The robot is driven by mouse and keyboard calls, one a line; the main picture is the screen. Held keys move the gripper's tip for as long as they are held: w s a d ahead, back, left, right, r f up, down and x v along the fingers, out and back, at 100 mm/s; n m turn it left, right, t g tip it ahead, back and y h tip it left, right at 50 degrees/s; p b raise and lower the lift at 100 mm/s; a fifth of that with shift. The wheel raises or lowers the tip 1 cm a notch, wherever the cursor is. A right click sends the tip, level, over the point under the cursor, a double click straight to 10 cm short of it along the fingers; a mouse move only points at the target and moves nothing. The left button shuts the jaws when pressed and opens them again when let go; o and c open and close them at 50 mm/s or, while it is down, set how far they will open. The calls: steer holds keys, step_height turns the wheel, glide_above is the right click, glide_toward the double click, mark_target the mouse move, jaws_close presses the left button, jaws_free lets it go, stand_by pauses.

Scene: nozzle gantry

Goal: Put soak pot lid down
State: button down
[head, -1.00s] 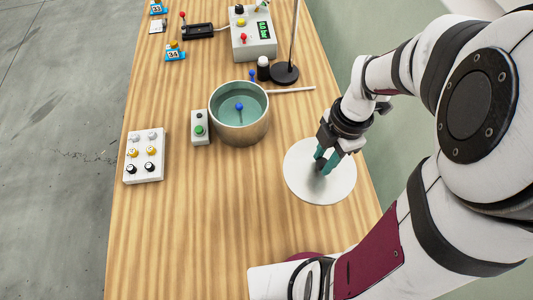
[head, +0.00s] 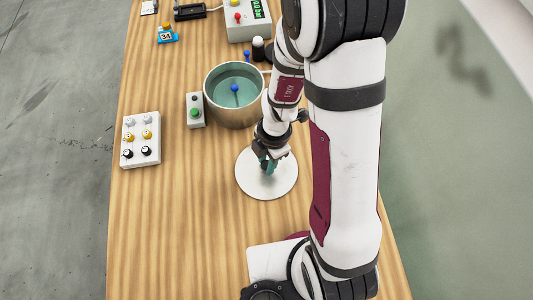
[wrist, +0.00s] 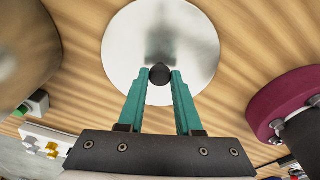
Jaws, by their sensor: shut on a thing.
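The soak pot lid (head: 257,186) is a flat, pale round disc with a dark knob (wrist: 159,75). My gripper (head: 268,168) is shut on the knob, with its teal fingers on either side of it in the wrist view. The lid looks about level, just below the pot in the head view. I cannot tell whether it touches the table or hangs a little above it. The soak pot (head: 235,120) is a metal pot standing open, with teal liquid and a blue-headed item (head: 234,88) inside. The pot's side also shows in the wrist view (wrist: 22,50).
A green-button box (head: 195,112) stands just left of the pot. A white knob panel (head: 140,140) lies further left. A black-and-white bottle (head: 258,48) and a gauge box (head: 246,24) stand behind the pot. Wooden table (head: 180,230) is bare at the front left.

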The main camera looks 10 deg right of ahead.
steer(key=shift+f, duration=0.1)
steer(key=c, duration=0.6)
jaws_free()
step_height(320, 180, up, 11)
steer(key=d, duration=0.1)
steer(key=s+r+m, duration=0.4)
steer(key=s+m, duration=0.2)
steer(key=m, duration=0.8)
steer(key=s+r+m, duration=0.4)
steer(key=s+m, duration=0.3)
steer(key=m, duration=0.7)
steer(key=shift+s+d+r+y, duration=0.2)
steer(key=shift+r+y, duration=0.1)
steer(key=shift+r, duration=0.1)
